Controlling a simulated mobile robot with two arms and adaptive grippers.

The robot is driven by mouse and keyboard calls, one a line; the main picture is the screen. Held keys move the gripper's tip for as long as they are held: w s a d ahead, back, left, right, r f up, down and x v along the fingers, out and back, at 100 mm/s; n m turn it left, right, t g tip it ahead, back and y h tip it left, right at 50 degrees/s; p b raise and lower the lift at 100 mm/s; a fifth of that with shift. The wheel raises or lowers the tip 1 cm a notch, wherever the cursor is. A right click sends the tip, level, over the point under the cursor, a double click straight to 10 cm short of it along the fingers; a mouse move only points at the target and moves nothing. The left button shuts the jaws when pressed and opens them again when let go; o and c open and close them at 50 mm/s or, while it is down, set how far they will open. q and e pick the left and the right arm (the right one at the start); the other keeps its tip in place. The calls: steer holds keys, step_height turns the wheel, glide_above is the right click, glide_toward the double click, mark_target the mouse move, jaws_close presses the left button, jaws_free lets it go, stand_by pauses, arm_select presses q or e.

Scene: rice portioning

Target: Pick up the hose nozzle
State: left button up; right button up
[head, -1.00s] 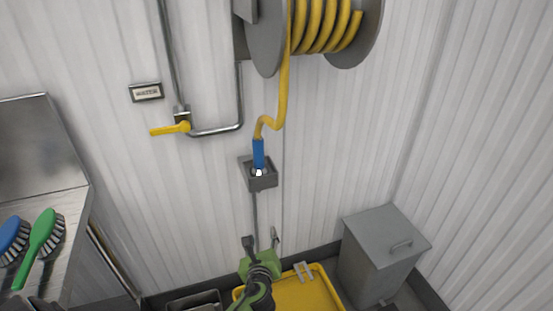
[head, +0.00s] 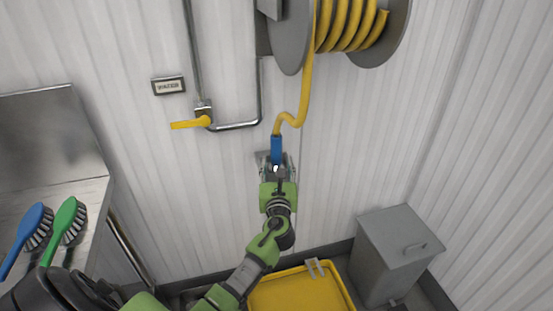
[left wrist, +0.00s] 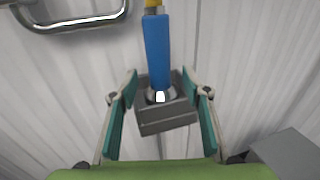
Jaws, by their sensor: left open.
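The hose nozzle (head: 276,149) has a blue grip and a pale metal tip. It stands upright in a small grey wall holder (left wrist: 166,122), at the end of the yellow hose. My left gripper (head: 277,168) is at the holder, just below the blue grip in the head view. In the left wrist view its open fingers (left wrist: 157,95) stand to the left and right of the nozzle (left wrist: 157,50). Clear gaps show between the fingers and the nozzle in that view. My right gripper does not show clearly.
A yellow hose reel (head: 350,25) hangs above. A yellow valve lever (head: 190,123) on a pipe and a small sign (head: 168,86) are left of the nozzle. A yellow tub (head: 300,291) and a grey bin (head: 396,250) stand below. Brushes (head: 65,225) lie at the left counter.

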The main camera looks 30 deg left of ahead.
mark_target(277, 156)
arm_select(q)
steer(key=x, duration=0.5)
steer(key=shift+s+r, duration=0.1)
steer(key=shift+r, duration=0.15)
jaws_close()
steer(key=shift+r, duration=0.1)
steer(key=shift+r, duration=0.15)
